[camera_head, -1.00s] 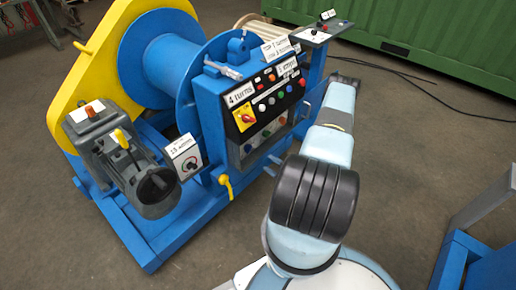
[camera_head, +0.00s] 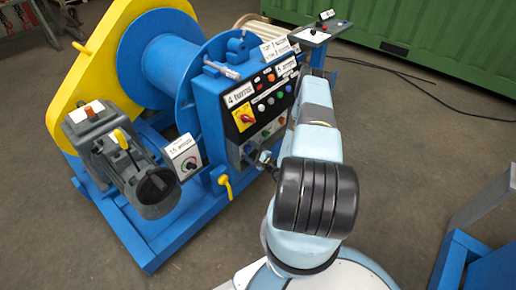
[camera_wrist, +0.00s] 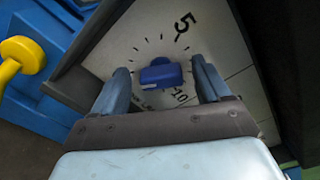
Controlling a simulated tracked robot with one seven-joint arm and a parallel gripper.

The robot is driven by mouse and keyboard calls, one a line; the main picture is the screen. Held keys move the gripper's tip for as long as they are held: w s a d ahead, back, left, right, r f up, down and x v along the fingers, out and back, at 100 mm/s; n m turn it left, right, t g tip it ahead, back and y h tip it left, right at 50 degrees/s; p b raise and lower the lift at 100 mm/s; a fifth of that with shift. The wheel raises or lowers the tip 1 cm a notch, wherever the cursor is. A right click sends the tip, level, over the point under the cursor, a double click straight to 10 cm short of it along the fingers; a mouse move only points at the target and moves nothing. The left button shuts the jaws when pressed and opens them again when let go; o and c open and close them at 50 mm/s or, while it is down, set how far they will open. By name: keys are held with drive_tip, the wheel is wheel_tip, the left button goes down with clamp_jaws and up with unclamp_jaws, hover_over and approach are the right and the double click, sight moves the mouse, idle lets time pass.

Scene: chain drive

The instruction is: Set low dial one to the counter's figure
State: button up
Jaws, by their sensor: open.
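In the wrist view a blue knob (camera_wrist: 162,73) stands on a white dial face (camera_wrist: 222,60) with black tick marks and the figures 5 and 10. My gripper (camera_wrist: 160,66) is open, with one finger on each side of the knob; I cannot tell if either finger touches it. The knob hides part of the scale, and I cannot read its pointer or which dial number it is. In the head view my gripper (camera_head: 266,160) is small, at the lower front of the blue control cabinet (camera_head: 209,105); my arm covers part of that front.
A "4 turns" plate (camera_head: 239,94) sits above a yellow switch plate with a red knob (camera_head: 244,117). Other labels are too small to read surely. A yellow lever (camera_head: 225,183) and a small white dial box (camera_head: 186,156) stand left of my gripper.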

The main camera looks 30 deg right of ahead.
drive_tip(key=shift+w+a, duration=0.15)
drive_tip(key=shift+w, duration=0.25)
